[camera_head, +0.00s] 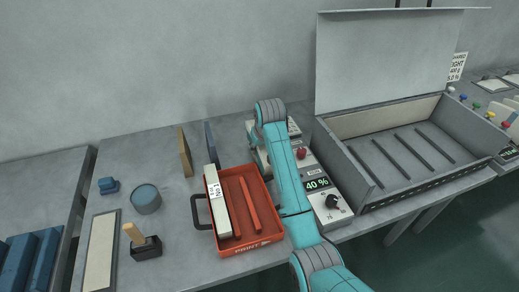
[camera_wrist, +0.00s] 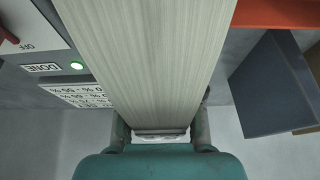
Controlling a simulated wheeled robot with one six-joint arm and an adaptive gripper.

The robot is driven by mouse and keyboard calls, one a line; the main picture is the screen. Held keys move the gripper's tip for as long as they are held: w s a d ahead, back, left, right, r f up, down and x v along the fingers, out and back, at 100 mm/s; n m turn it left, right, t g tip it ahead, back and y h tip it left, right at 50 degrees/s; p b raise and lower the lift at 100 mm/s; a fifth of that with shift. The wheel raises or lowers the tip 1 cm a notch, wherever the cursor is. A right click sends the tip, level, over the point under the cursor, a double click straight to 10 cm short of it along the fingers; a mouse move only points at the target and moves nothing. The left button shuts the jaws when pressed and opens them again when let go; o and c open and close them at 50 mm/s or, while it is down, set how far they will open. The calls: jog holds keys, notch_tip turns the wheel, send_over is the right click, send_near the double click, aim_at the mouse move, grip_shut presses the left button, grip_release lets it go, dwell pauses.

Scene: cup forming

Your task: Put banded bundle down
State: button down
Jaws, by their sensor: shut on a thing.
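My gripper (camera_wrist: 160,133) is shut on a long, pale, finely streaked slab (camera_wrist: 145,55), which runs away from the jaws in the wrist view. I take this slab to be the banded bundle; no band shows on the visible part. In the head view my arm covers the gripper and most or all of what it holds. A second pale bar (camera_head: 216,203) with a printed label lies along the left side of a red-orange tray (camera_head: 266,239). Whether the held slab touches anything below cannot be told.
Upright boards (camera_head: 185,151) and a blue-grey block (camera_wrist: 270,88) stand behind the tray. A round tin (camera_head: 146,199) and stamp (camera_head: 146,247) stand left.

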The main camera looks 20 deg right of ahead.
jog(key=shift+f, duration=0.35)
jog(key=shift+f, duration=0.1)
jog(key=c, duration=0.7)
grip_release()
